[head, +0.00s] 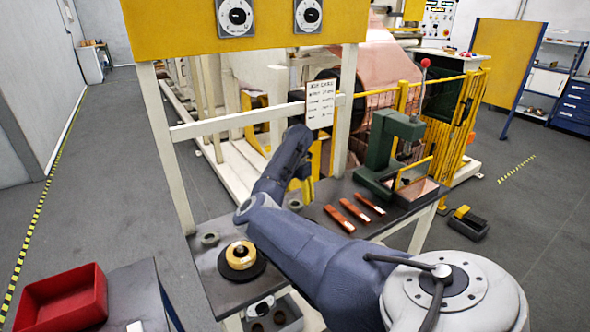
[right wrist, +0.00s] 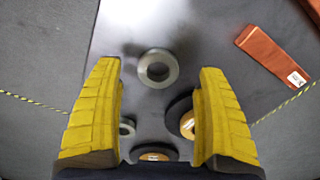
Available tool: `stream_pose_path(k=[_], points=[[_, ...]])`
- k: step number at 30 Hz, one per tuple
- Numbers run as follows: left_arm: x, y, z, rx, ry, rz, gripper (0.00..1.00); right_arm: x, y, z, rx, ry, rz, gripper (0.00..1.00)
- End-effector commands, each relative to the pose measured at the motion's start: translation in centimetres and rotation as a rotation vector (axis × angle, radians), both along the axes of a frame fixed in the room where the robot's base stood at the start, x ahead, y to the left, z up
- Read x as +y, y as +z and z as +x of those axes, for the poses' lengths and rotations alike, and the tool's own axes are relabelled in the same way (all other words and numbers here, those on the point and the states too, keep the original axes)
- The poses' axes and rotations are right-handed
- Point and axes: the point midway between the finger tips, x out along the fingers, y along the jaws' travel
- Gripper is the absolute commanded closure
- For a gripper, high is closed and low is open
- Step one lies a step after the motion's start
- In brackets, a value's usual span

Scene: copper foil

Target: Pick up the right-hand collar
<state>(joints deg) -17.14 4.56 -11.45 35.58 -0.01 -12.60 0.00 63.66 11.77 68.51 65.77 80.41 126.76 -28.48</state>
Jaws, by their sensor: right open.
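The right-hand collar (head: 295,204) is a small grey metal ring on the dark bench, partly hidden by my right arm in the head view. In the right wrist view the collar (right wrist: 146,77) lies flat between and beyond the yellow fingertips, with its hole facing me. My right gripper (right wrist: 160,66) is open and empty, with a finger on either side of the ring's line. In the head view the gripper (head: 304,184) is mostly hidden by my arm. A second grey collar (head: 210,238) lies at the bench's left; it also shows in the wrist view (right wrist: 127,127). My left gripper is out of view.
A tan ring on a black disc (head: 240,255) stands left of my arm. Several copper bars (head: 340,218) lie right of the collar. A green press (head: 392,145) stands behind them. A red bin (head: 62,300) sits at lower left. A white frame post (head: 350,110) rises behind.

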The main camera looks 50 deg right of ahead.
Motion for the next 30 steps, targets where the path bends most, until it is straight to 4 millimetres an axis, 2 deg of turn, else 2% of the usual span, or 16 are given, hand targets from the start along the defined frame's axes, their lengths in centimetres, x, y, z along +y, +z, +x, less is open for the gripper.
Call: stream_pose_path(k=[3,9,20,30], points=[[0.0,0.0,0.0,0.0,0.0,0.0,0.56,0.0,-1.7,0.1,0.005,0.001,0.0,0.26],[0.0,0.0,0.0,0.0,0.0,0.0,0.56,0.0,-3.4,0.1,0.003,0.002,-0.001,0.26],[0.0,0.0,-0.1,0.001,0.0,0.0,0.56,0.0,-3.7,0.1,0.002,0.0,-0.001,0.27],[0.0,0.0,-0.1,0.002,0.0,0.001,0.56,0.0,-3.7,0.2,0.002,0.001,-0.001,0.67]])
